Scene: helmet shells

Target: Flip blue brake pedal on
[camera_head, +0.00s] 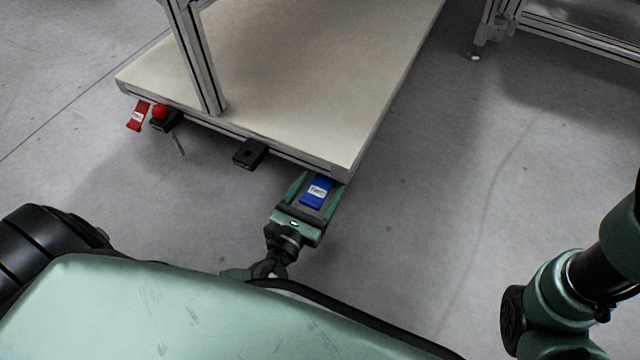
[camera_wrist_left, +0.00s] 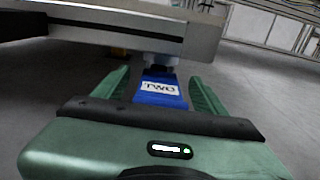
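The blue brake pedal (camera_head: 317,192) with a white label sticks out from under the front right corner of the cart's platform (camera_head: 290,60). It also shows in the left wrist view (camera_wrist_left: 160,90), where its label reads "TWO". My left gripper (camera_head: 318,184) is open, with one green finger on each side of the blue pedal. In the left wrist view (camera_wrist_left: 163,85) gaps show between both fingers and the pedal, and the pedal tilts down toward the gripper. My right arm shows at the right edge, but its gripper is out of view.
A red pedal (camera_head: 137,117) and a red knob (camera_head: 159,112) sit at the cart's left front corner. A black bracket (camera_head: 249,154) juts from the front edge. A metal post (camera_head: 198,60) rises from the platform. The floor right of the cart is clear.

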